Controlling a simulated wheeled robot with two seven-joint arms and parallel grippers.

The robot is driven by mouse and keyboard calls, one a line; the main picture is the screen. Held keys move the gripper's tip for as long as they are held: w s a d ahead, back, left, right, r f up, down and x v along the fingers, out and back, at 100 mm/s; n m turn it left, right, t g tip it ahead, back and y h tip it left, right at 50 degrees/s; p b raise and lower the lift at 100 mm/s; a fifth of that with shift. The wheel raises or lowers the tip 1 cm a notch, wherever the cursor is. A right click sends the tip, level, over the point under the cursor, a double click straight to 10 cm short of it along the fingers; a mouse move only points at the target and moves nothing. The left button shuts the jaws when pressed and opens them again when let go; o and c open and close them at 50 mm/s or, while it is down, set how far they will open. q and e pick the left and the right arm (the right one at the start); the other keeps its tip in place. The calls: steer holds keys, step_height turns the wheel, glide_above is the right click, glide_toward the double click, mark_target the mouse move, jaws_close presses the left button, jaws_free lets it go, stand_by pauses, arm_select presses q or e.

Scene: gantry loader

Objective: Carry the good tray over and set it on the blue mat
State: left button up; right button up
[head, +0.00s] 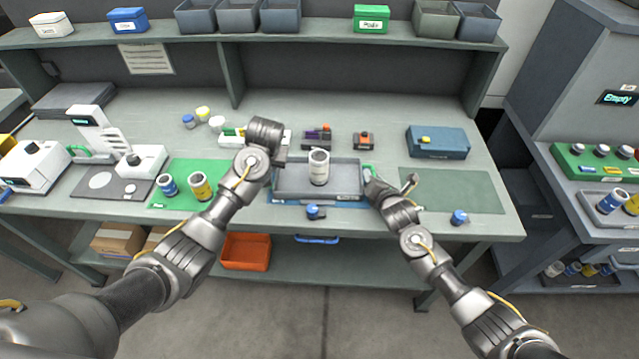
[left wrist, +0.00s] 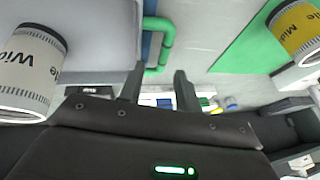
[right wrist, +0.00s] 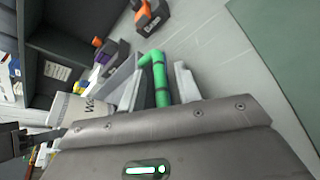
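The grey tray (head: 287,193) lies over the blue mat (head: 345,204), whose edge shows along the tray's front. A white bottle (head: 319,167) stands upright in the tray. My left gripper (head: 275,150) is at the tray's left end; in the left wrist view its fingers (left wrist: 158,86) are apart, with the green left handle (left wrist: 165,40) just beyond the tips. My right gripper (head: 390,184) is at the right end; in the right wrist view its fingers (right wrist: 157,85) are apart on either side of the green right handle (right wrist: 158,72).
A bright green mat (head: 178,172) at left holds a blue and a yellow bottle. A dark green mat (head: 450,190) at right is bare. A blue case (head: 437,143) stands behind it. Small blue-topped items (head: 316,212) sit near the front edge.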

arm_select(q)
steer(key=shift+v, duration=1.75)
steer(key=shift+a+r, duration=0.1)
